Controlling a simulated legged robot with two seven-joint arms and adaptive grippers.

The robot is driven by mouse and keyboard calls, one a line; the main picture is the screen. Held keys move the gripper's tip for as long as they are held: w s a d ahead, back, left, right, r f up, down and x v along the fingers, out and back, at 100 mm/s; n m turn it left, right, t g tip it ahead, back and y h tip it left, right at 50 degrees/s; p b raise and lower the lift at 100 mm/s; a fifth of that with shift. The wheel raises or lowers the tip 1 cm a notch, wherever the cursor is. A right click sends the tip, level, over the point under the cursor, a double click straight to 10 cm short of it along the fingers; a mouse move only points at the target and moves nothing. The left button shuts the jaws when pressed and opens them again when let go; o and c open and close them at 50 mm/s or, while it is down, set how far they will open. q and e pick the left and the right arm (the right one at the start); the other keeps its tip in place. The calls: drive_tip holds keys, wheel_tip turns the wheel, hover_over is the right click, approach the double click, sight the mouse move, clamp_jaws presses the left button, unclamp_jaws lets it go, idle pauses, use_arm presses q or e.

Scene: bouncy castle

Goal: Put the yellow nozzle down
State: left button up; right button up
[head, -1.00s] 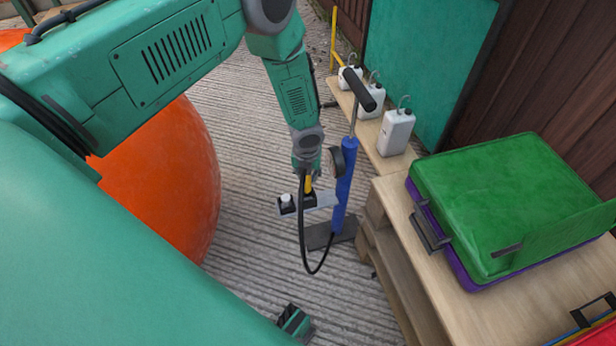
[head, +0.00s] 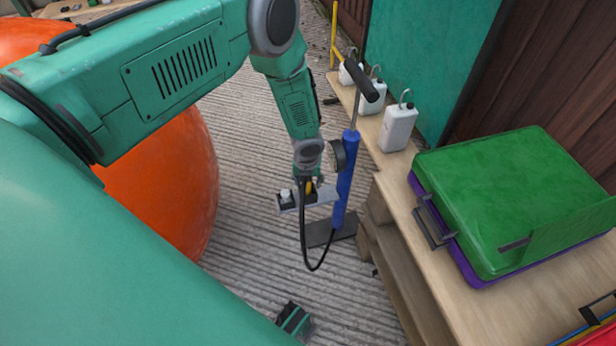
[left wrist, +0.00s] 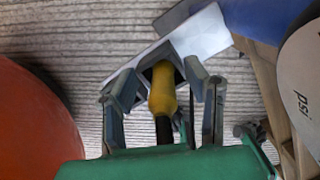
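The yellow nozzle (left wrist: 162,90) stands upright in a dark holder (left wrist: 150,62) on the grey bracket (left wrist: 190,42) of the blue pump. In the head view, the nozzle (head: 309,187) shows just below my left gripper (head: 308,182), and its black hose hangs in a loop to the pump (head: 344,185). In the left wrist view, the left gripper's fingers (left wrist: 163,92) are apart on either side of the nozzle, with gaps visible beside it. The nozzle's lower tip is hidden by the holder.
A wooden bench (head: 440,283) stands right of the pump, with several white bottles (head: 397,127) and a green case (head: 510,195). A large orange ball-like shape (head: 170,185) is at the left. The ribbed floor (head: 250,250) between is mostly clear.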

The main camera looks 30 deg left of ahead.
use_arm(q)
drive_tip(key=shift+r, duration=0.1)
drive_tip(key=shift+d+r+p, duration=0.1)
drive_tip(key=shift+r+p, duration=0.2)
drive_tip(key=shift+r, duration=0.1)
drive_tip(key=r+p, duration=0.1)
drive_tip(key=r, duration=0.2)
drive_tip(key=s+r+p, duration=0.1)
drive_tip(key=r+p, duration=0.1)
drive_tip(key=r, duration=0.2)
drive_tip(key=r+p, duration=0.1)
drive_tip(key=r, duration=0.3)
drive_tip(key=shift+s+d+r, duration=0.1)
drive_tip(key=shift+s+d, duration=0.15)
drive_tip(key=shift+d, duration=0.1)
drive_tip(key=s+d+f+n+g+h, duration=0.1)
drive_tip(key=s+d+n, duration=0.2)
drive_tip(key=s+n, duration=0.45)
drive_tip(key=s+d+f+n+h, duration=0.1)
drive_tip(key=s+d+n, duration=0.2)
drive_tip(key=s+n, duration=0.5)
drive_tip(key=s+a+r+n, duration=0.1)
drive_tip(key=s+r+n, duration=0.1)
drive_tip(key=s+n, duration=0.5)
drive_tip(key=s+a+r+n+y, duration=0.1)
drive_tip(key=s+a+r+n, duration=0.1)
drive_tip(key=s+n, duration=0.5)
drive_tip(key=shift+r+n, duration=0.2)
drive_tip(key=shift+n, duration=0.05)
